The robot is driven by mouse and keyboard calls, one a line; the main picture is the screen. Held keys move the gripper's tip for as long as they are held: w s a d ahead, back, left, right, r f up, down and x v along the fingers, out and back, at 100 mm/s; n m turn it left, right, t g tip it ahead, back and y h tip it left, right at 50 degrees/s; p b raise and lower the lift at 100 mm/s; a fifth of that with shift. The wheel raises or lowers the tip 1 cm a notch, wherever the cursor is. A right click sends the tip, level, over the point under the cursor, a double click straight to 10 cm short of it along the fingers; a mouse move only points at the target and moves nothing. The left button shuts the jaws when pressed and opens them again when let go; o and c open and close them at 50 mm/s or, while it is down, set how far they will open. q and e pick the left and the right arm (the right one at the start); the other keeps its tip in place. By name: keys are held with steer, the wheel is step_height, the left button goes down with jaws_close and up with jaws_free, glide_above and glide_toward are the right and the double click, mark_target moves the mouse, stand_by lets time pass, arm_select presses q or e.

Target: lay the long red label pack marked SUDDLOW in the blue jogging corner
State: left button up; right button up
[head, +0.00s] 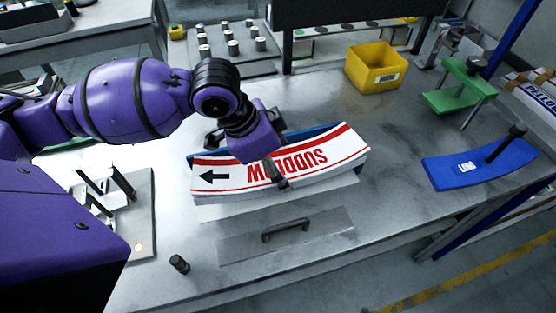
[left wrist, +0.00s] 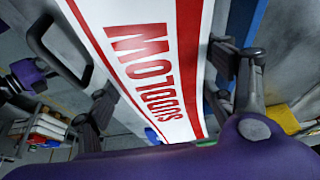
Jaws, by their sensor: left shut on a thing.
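The long label pack (head: 330,150) is white with red borders, a black arrow and red SUDDLOW lettering, upside down in the head view. My left gripper (head: 267,163) is shut on it near its middle, from above, and covers part of the lettering. In the left wrist view the pack (left wrist: 150,60) runs between the two fingers (left wrist: 165,95). The blue jogging corner (head: 293,131) shows as a blue wall behind the pack and at its left end. The pack hides most of it; I cannot tell whether the pack rests on its floor. My right gripper is not in view.
A plate with a black handle (head: 287,229) lies in front of the pack. A yellow bin (head: 375,68), a green stand (head: 460,92) and a blue plate with a black post (head: 500,165) stand to the right. Bare table lies between the pack and the blue plate.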

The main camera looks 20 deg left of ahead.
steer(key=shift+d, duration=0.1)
arm_select(q)
steer(key=shift+f, duration=0.2)
steer(key=o, duration=1.7)
steer(key=shift+f, duration=0.1)
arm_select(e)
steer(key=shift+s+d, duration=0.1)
arm_select(q)
steer(key=shift+o, duration=0.2)
steer(key=shift+r, duration=0.4)
steer(key=p+v, duration=0.1)
steer(key=v, duration=1)
steer(key=shift+r, duration=0.4)
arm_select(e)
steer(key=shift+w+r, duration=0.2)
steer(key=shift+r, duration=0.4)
arm_select(q)
steer(key=shift+s+a, duration=0.1)
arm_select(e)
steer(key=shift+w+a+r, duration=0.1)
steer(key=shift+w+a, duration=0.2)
